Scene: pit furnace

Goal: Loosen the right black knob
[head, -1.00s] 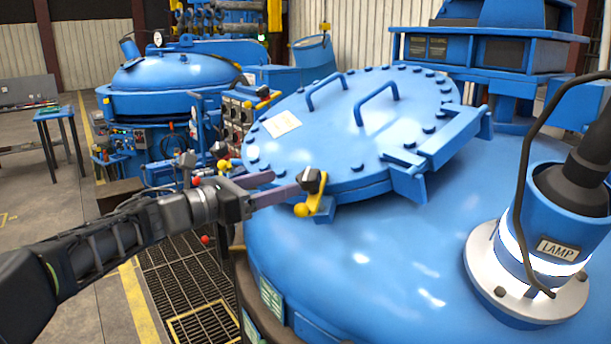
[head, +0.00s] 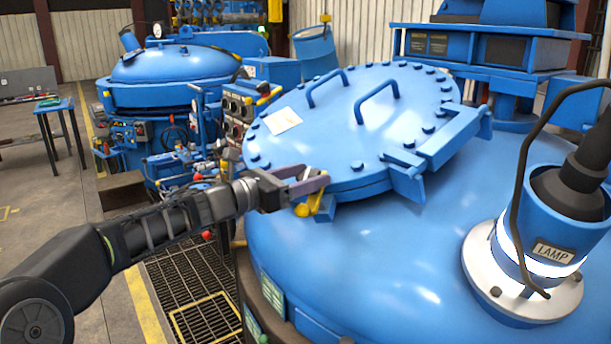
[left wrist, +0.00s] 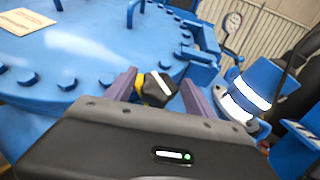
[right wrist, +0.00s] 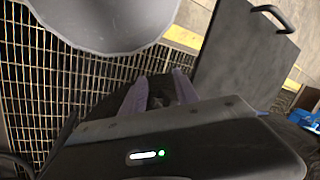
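The black knob (left wrist: 158,89) sits on a yellow clamp lever (head: 314,206) at the near edge of the round blue lid (head: 350,130). In the left wrist view the knob stands between the two purple fingers of my left gripper (left wrist: 160,88), closer to the left finger, with a gap on its right. In the head view the left gripper (head: 312,176) reaches in from the left around the knob, whose body is partly hidden by the fingers. My right gripper (right wrist: 158,88) shows only in its wrist view, fingers apart, with no knob between them.
A lamp fitting (head: 535,235) rises from the blue furnace dome (head: 400,260) at right. A floor grating (head: 190,285) lies below my left arm. A second blue vessel (head: 175,75) stands behind at left. In the right wrist view a grey panel (right wrist: 245,60) stands beside grating.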

